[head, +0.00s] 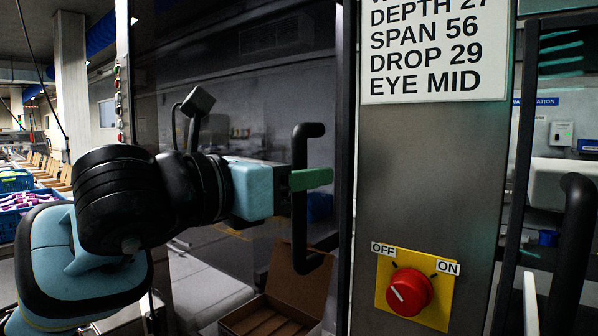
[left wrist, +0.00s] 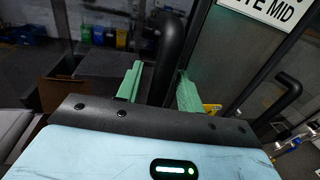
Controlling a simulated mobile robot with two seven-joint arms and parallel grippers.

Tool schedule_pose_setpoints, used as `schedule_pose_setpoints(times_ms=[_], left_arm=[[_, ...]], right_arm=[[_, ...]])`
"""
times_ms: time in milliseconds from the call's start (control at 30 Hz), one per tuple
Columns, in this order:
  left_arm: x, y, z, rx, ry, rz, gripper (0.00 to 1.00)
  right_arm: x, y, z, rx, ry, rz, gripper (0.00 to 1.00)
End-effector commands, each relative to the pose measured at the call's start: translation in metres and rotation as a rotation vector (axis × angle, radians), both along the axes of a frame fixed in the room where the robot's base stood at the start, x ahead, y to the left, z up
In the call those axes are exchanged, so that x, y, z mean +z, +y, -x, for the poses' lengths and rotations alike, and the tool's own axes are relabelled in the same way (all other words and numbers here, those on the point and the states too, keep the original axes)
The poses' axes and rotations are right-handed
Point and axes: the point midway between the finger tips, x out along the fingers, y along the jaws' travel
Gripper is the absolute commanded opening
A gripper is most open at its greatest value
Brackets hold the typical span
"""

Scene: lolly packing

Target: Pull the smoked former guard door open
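The smoked guard door (head: 240,85) is a dark see-through panel, and its right edge stands against the steel post; I see no clear gap there. Its black upright bar handle (head: 300,225) is near that edge. My left gripper (head: 311,180) reaches it from the left at mid-height. In the left wrist view the handle (left wrist: 172,55) stands between the two green fingers (left wrist: 160,90), with a gap showing on the left finger's side, so the gripper looks open around the bar. My right gripper is not in view.
A steel post (head: 430,160) right of the door carries a white sign (head: 435,50) and a red knob (head: 409,292) whose mark points toward OFF. Another black handle (head: 572,250) is at the far right. An open cardboard box (head: 298,285) shows behind the smoked panel. Blue crates (head: 15,182) stand at left.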

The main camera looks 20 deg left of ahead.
Motion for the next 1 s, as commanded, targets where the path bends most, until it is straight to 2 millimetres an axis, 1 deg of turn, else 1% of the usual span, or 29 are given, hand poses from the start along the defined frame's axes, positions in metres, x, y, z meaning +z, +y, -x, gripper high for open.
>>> schedule_pose_setpoints(times_ms=[267,367,567,1000], left_arm=[[-0.0007,-0.0011,-0.0022,0.000,0.001,-0.001,0.37],[-0.0007,-0.0011,-0.0022,0.000,0.001,-0.001,0.27],[-0.0007,-0.0009,-0.0020,0.000,0.001,0.000,0.01],[-0.0008,-0.0008,-0.0015,-0.007,0.002,0.000,0.00]], right_arm=[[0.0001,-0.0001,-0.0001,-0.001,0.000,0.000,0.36],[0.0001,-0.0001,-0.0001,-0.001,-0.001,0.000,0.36],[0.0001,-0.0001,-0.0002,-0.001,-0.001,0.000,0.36],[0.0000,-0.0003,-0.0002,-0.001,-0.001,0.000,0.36]])
